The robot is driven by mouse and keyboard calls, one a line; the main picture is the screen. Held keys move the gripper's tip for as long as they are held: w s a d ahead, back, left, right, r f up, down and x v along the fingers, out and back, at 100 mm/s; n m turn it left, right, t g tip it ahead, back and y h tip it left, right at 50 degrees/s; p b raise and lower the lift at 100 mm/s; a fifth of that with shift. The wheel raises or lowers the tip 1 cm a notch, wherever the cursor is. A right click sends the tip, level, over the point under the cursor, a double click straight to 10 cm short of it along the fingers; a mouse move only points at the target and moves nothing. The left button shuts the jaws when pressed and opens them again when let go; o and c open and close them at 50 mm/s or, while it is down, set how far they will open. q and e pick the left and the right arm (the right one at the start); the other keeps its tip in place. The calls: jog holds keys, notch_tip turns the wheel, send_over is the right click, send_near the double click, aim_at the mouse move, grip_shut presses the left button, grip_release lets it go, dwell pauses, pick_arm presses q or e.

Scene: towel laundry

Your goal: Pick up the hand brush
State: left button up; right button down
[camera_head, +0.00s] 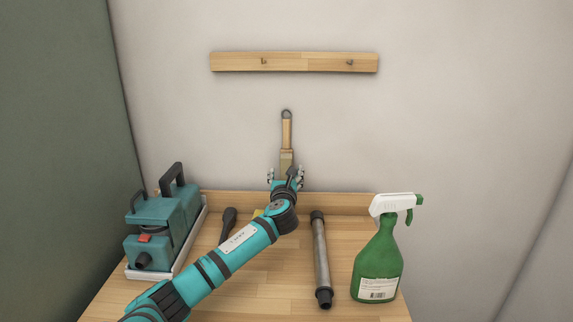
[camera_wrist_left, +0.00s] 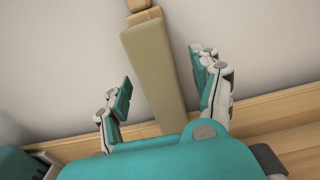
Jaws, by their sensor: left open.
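The hand brush (camera_head: 287,135) stands upright near the wall at the back of the table, with its wooden handle and ring at the top. Its wide pale lower part (camera_wrist_left: 152,72) shows between the fingers in the left wrist view. My left gripper (camera_head: 285,172) is open, with one finger on each side of the brush's lower part. In the left wrist view the left gripper (camera_wrist_left: 160,75) shows a gap between the left finger and the brush. The brush's lower end is hidden behind the gripper. My right gripper is not in view.
A teal machine (camera_head: 160,225) sits in a pale tray on the left. A dark-handled tool (camera_head: 228,222), a grey tube (camera_head: 320,260) and a green spray bottle (camera_head: 378,262) are on the wooden table (camera_head: 285,295). A wooden rail (camera_head: 305,62) with two hooks is on the wall above.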

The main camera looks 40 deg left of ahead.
aim_at(287, 148)
pick_arm(q)
jog(key=shift+x, duration=1.15)
jog(key=shift+s, duration=0.1)
jog(key=shift+c, duration=1)
grip_shut()
jog(key=shift+s+d+r, duration=0.1)
jog(key=shift+r, duration=0.35)
notch_tip(287, 148, up, 6)
jog(key=shift+s+d+r, duration=0.15)
jog(key=shift+d, duration=0.05)
jog(key=b+v, duration=0.2)
jog(key=v, duration=1.7)
